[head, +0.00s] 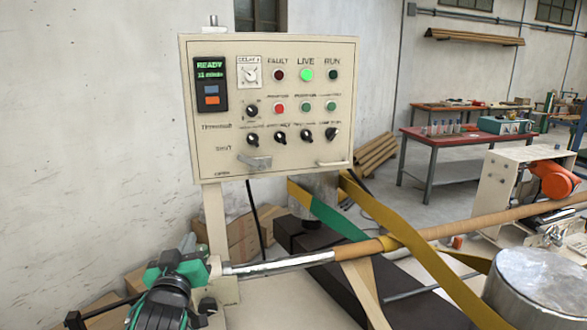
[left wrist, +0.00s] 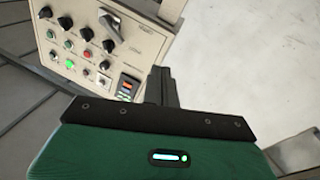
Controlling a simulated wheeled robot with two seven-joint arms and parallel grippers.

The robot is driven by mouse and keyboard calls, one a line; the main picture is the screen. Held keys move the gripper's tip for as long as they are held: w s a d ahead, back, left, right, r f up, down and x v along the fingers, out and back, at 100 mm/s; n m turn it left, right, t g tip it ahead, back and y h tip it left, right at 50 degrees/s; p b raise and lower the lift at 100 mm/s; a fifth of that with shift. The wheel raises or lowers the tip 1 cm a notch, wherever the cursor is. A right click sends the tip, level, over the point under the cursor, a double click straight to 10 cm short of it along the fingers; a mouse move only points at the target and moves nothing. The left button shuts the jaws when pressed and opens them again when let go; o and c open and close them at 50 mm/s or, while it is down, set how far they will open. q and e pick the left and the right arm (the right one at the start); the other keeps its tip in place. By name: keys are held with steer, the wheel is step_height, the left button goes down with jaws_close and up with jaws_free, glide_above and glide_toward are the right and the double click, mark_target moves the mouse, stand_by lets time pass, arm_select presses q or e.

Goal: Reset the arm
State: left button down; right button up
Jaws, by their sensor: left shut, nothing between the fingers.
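My left gripper (head: 189,243) is low at the left of the head view, with its green and black body below the control panel and beside the near end of the steel mandrel. Its fingers point up and are shut and empty. My right gripper is not in view.
The steel mandrel (head: 280,265) runs right into a brown tube (head: 450,222). Yellow belts (head: 440,270) and a green belt (head: 325,218) cross around it. A metal drum (head: 540,285) stands at lower right. A red-topped bench (head: 455,138) is behind. A bare wall lies left of the panel.

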arm_select(q)
steer(key=s+a+f+m+g+h, duration=0.15)
steer(key=s+f+g, duration=0.35)
steer(key=s+f, duration=0.75)
steer(key=s+f+m+g+y, duration=0.15)
steer(key=s+f+g, duration=0.6)
steer(key=f, duration=0.85)
steer(key=s+f+m+g+h, duration=0.1)
steer(key=s+f+g, duration=0.15)
steer(key=s, duration=0.55)
steer(key=s+f+m+g+h, duration=0.15)
steer(key=s+f, duration=0.25)
steer(key=s, duration=0.4)
step_height(320, 180, down, 29)
steer(key=s+a+f+g+y, duration=0.1)
steer(key=s+a+f, duration=0.2)
steer(key=s+f, duration=1.6)
step_height(320, 180, down, 2)
steer(key=shift+s+f+g, duration=0.1)
steer(key=shift+s+g, duration=0.25)
steer(key=shift+s, duration=0.05)
